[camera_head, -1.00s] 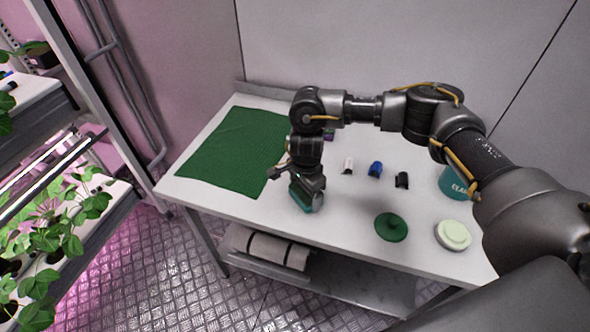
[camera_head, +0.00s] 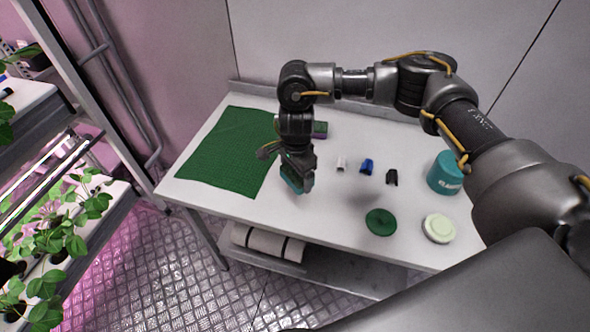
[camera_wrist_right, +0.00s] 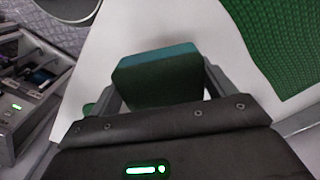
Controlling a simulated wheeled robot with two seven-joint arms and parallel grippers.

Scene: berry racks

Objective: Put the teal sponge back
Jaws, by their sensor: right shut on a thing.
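My right gripper (camera_head: 298,182) is shut on the teal sponge (camera_head: 291,178) at the table's front middle, just right of the green mat. In the right wrist view the sponge (camera_wrist_right: 160,75) sits between the two fingers, its teal face toward the camera's far side and its near side dark. In the head view the gripper hides most of the sponge, and I cannot tell whether it touches the table. My left gripper is not in view.
The white table (camera_head: 335,205) holds a green mat (camera_head: 228,150), a small purple-edged block (camera_head: 319,130), white, blue and black clips (camera_head: 366,167), a teal tub (camera_head: 445,173), a green lid (camera_head: 381,222) and a pale lid (camera_head: 438,228). A plant rack (camera_head: 60,190) stands left.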

